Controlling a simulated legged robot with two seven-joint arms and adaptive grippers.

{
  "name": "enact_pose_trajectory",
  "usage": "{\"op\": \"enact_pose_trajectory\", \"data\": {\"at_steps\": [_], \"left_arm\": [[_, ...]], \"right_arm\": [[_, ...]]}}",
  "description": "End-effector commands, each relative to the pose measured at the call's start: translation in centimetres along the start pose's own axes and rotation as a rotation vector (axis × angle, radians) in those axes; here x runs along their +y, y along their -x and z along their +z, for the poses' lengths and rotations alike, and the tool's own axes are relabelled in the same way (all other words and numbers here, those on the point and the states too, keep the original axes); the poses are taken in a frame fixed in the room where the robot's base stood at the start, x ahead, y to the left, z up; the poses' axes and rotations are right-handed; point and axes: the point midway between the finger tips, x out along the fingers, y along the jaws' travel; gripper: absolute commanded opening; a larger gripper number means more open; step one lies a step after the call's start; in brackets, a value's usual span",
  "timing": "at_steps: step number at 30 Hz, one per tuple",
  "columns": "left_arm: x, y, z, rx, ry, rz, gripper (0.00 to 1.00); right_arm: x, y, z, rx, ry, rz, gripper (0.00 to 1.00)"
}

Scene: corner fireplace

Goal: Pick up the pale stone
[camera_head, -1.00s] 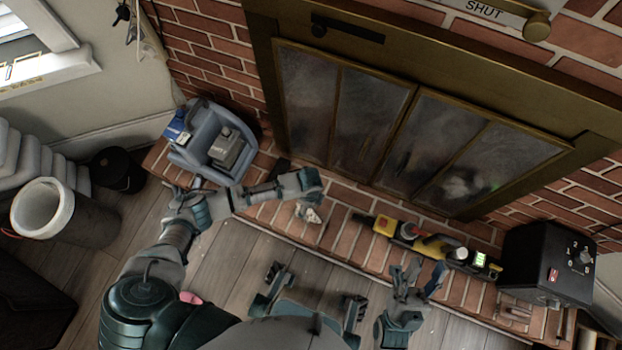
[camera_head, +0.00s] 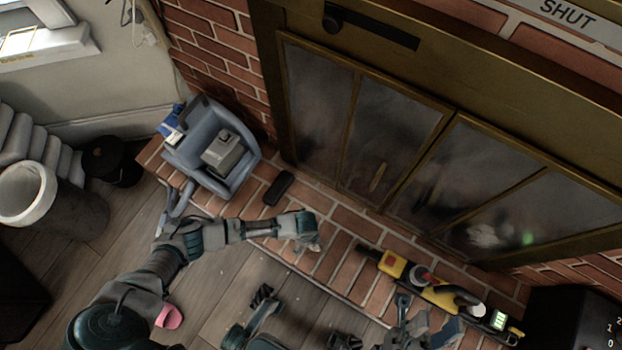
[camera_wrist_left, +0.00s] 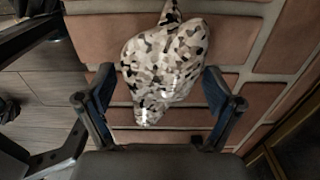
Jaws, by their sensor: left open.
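The pale stone (camera_wrist_left: 165,62) is lumpy, with white, grey and black facets, and lies on the brick hearth (camera_head: 340,262). In the head view the stone (camera_head: 314,244) is small and partly covered by my left gripper (camera_head: 306,232). In the left wrist view my left gripper (camera_wrist_left: 160,92) is open, with one finger on each side of the stone's near part; I cannot tell whether they touch it. My right gripper (camera_head: 425,325) appears open and empty, low in the head view, near the yellow tool.
A yellow-and-black tool (camera_head: 425,282) lies on the hearth to the right. A black oblong object (camera_head: 278,188) and a blue-grey carrier (camera_head: 238,172) are to the left. Glass fireplace doors (camera_head: 390,140) stand behind. A pink item (camera_head: 168,316) is on the wooden floor.

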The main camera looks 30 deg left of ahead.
Motion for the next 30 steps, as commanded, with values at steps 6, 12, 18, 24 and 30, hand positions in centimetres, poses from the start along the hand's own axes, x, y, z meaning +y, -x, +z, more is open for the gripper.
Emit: {"op": "enact_pose_trajectory", "data": {"at_steps": [6, 12, 18, 24, 30], "left_arm": [[-0.20, -0.28, 0.01, -0.001, 0.000, -0.006, 0.91], [-0.21, -0.24, -0.06, -0.003, 0.000, -0.006, 0.64], [-0.19, -0.30, -0.02, -0.001, 0.000, -0.005, 0.14], [-0.23, -0.27, -0.04, 0.000, 0.000, -0.006, 0.00], [-0.26, 0.15, 0.03, -0.002, 0.001, -0.007, 0.00]], "right_arm": [[0.00, -0.30, -0.13, 0.015, 0.000, -0.004, 0.40], [0.13, -0.26, 0.10, 0.012, -0.001, -0.003, 0.40], [0.13, -0.24, 0.31, 0.009, -0.001, -0.003, 0.40], [0.13, -0.23, 0.30, 0.010, -0.001, -0.003, 0.40], [0.07, -0.60, -0.04, 0.018, -0.001, -0.005, 0.40]]}}
